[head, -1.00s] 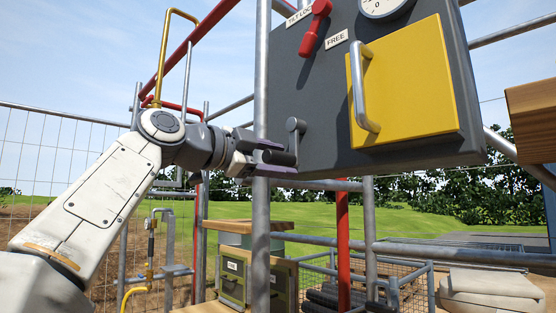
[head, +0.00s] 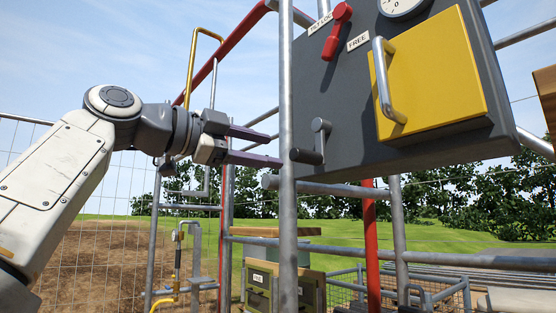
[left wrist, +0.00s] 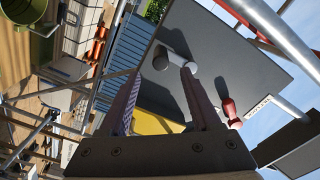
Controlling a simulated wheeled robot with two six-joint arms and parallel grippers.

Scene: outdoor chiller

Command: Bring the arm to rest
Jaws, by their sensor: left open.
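My left gripper (head: 280,148) is open and empty in the head view, its two fingers pointing right toward the grey panel (head: 345,100). A small grey crank handle (head: 318,142) on the panel's lower left lies just beyond the fingertips, apart from them. In the left wrist view the open fingers (left wrist: 158,75) reach up toward the panel, and the crank (left wrist: 180,58) shows ahead of them, partly behind one finger. My right gripper is in neither view.
A vertical grey pole (head: 287,200) stands by the fingertips. The panel carries a red lever (head: 335,32), a yellow door (head: 435,75) with a metal handle (head: 386,80) and a gauge (head: 403,4). Green boxes (head: 260,285) stand below. Open air surrounds the arm's left side.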

